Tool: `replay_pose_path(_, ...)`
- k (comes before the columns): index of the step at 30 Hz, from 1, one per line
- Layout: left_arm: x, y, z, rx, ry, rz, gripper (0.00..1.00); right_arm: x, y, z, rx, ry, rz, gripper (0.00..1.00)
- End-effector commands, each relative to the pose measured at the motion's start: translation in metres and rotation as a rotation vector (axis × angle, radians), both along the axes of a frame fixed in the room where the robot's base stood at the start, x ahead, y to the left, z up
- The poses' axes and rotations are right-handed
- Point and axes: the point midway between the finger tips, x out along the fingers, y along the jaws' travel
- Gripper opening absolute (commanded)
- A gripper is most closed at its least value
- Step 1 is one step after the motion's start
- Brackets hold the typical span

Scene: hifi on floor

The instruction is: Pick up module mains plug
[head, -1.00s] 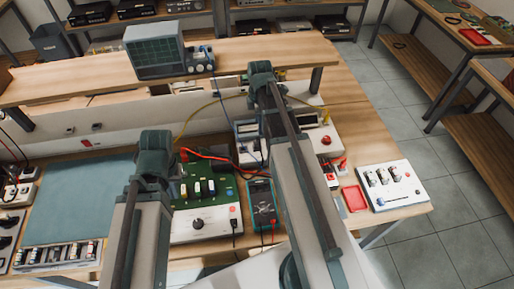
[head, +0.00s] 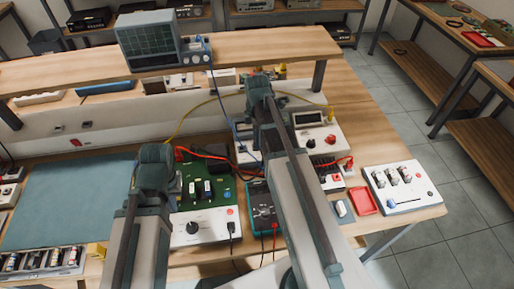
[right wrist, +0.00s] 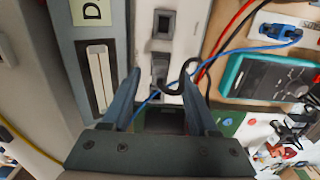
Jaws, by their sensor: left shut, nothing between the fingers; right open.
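In the right wrist view, a black plug-like piece (right wrist: 160,68), likely the mains plug, sits on a white panel (right wrist: 177,52). A black cable curls from it to the right. My right gripper (right wrist: 161,78) is open, with one finger on each side of this piece. The fingers look apart from it. In the head view the right gripper's fingers are hidden behind its arm, and I cannot make out the plug. My left gripper (head: 155,165) is beside the green circuit board (head: 220,185). It is shut and empty, its fingers hard to make out.
A black socket or switch (right wrist: 164,25) is above the plug. A teal multimeter (head: 263,208) lies between the arms, with red, blue and black leads around it. A white module (head: 402,187) and a red tray (head: 362,200) are at right. The blue-grey mat (head: 65,200) is clear.

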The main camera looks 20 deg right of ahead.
Motion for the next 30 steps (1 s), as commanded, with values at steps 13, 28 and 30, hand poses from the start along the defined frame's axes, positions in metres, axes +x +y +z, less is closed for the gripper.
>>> replay_pose_path(13,0.0,0.0001,-0.0196,0.0,0.0,0.0,0.0,-0.0001,-0.0006,-0.0196,0.0,0.0,-0.001,0.56)
replay_pose_path(28,0.0,0.0001,-0.0196,0.0,0.0,0.0,0.0,0.0,-0.0005,-0.0196,0.0,0.0,-0.001,0.0)
replay_pose_path(30,-0.0001,0.0,-0.0196,0.0,0.0,0.0,0.0,0.0,-0.0005,-0.0196,0.0,0.0,-0.001,0.0)
